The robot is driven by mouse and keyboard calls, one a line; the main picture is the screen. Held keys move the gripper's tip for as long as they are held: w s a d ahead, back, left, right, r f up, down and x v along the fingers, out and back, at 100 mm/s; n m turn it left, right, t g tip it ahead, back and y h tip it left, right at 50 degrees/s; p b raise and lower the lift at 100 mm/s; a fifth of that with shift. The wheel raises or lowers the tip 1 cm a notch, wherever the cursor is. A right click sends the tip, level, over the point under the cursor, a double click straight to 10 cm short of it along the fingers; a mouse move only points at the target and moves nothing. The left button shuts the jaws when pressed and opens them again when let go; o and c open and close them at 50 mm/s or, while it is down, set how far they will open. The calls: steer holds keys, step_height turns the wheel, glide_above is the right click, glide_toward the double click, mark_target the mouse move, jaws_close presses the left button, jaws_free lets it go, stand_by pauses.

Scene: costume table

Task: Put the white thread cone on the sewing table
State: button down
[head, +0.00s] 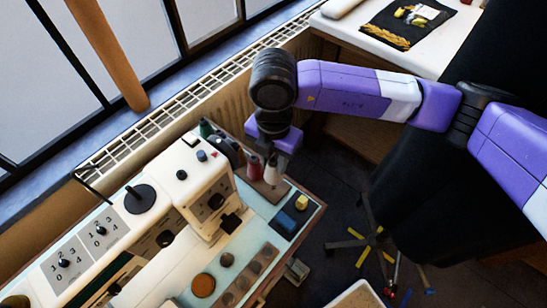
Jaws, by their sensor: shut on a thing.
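My gripper (270,160) points down over the back right corner of the sewing table (314,213). Its jaws are shut on a small pale thing that looks like the white thread cone (271,173). The dark fingers and the purple hand hide its upper part. I cannot tell whether its base touches the tabletop or hangs just above it. A red spool (254,167) stands close at its left.
A cream sewing machine (185,215) fills much of the table, left of my gripper. Dark bottles (218,138) stand behind it. A dark tray (290,218) with yellow and blue pieces lies at the right edge. Another white table (435,50) stands at the top right.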

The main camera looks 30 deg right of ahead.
mark_target(273, 173)
steer(key=shift+f+b, duration=1.8)
steer(key=shift+f, duration=1)
steer(key=c, duration=0.9)
jaws_free()
step_height(273, 173, up, 8)
steer(key=shift+f, duration=0.15)
